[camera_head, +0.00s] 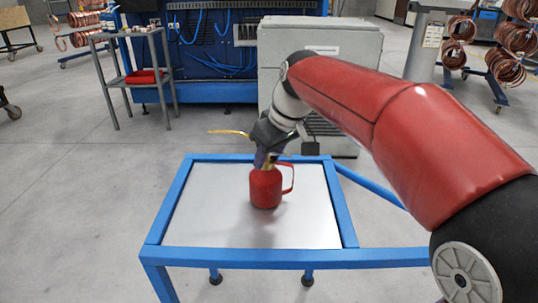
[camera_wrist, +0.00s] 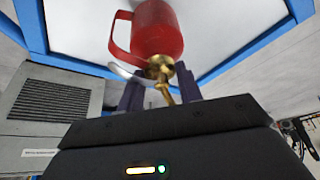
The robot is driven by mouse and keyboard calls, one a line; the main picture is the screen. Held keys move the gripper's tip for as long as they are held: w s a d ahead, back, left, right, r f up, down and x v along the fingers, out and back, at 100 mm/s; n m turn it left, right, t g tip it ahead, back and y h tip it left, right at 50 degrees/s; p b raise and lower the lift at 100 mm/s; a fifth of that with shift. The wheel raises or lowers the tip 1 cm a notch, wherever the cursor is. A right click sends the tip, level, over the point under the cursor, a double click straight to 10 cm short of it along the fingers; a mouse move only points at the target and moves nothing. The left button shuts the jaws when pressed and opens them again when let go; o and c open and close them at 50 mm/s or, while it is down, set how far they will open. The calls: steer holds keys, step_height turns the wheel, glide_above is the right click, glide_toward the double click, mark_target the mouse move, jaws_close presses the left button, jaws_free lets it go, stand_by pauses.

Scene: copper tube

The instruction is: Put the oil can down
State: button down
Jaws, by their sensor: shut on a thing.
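The oil can (camera_head: 266,188) is red with a side handle and a brass neck and spout. In the head view it is upright over the middle of a blue-framed table (camera_head: 307,230) with a pale top. I cannot tell whether its base touches the top. My gripper (camera_head: 266,160) is above the can and shut on its brass neck. In the wrist view the oil can (camera_wrist: 157,32) is beyond the gripper fingers (camera_wrist: 160,92), with the brass neck between them. The spout points left in the head view.
The table top around the can is bare. A grey cabinet (camera_head: 335,45) stands behind the table. A grey cart (camera_head: 112,80) with a red tray stands at the back left. Racks of copper coils (camera_head: 505,65) stand at the back right.

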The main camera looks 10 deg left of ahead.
steer(key=c, duration=0.9)
jaws_free()
steer(key=shift+f, duration=0.1)
steer(key=shift+c, duration=0.2)
steer(key=p+v, duration=0.1)
steer(key=v, duration=1.1)
